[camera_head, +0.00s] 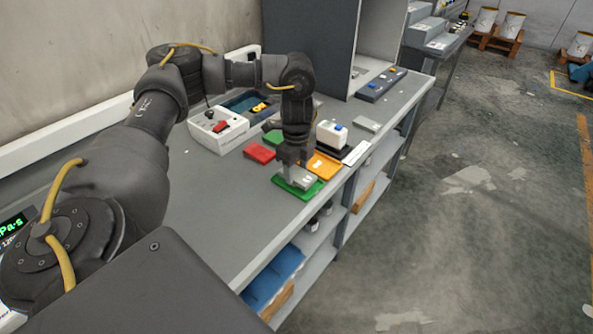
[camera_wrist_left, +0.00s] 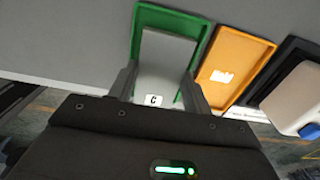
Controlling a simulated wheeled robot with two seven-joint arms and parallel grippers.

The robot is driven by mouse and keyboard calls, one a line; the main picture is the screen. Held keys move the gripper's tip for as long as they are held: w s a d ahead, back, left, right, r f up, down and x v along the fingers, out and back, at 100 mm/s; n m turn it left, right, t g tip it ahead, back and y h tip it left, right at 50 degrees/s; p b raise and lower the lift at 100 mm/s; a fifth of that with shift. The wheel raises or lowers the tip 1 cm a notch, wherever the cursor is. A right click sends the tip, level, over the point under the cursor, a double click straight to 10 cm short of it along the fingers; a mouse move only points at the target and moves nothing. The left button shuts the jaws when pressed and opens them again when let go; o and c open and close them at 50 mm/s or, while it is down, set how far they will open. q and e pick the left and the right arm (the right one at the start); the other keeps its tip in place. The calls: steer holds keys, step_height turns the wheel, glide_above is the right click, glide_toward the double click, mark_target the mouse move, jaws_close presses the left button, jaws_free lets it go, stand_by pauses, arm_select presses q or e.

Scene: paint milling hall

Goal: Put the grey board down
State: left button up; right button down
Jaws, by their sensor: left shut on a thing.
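My left gripper (camera_head: 291,168) reaches down over the front part of the bench and is shut on the grey board (camera_head: 303,178). In the left wrist view the board (camera_wrist_left: 165,60) is a flat grey plate with a white label marked "C", between the two fingers (camera_wrist_left: 162,88). The board is over a green tray (camera_head: 312,190), inside its rim as seen in the left wrist view (camera_wrist_left: 203,40). I cannot tell whether the board touches the tray floor. My right gripper is not in view.
An orange tray (camera_head: 322,165) lies beside the green one, with a white device on a dark base (camera_head: 332,135) beyond it. A red tray (camera_head: 259,153) and a white box (camera_head: 217,131) stand to the left. The bench's front edge is close to the green tray.

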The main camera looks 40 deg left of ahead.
mark_target(297, 173)
arm_select(q)
steer(key=shift+w+f, duration=0.1)
steer(key=shift+f, duration=0.25)
steer(key=shift+f, duration=0.6)
steer(key=o, duration=1.1)
steer(key=shift+c, duration=0.2)
step_height(297, 173, up, 13)
steer(key=p, duration=0.1)
steer(key=shift+r, duration=0.15)
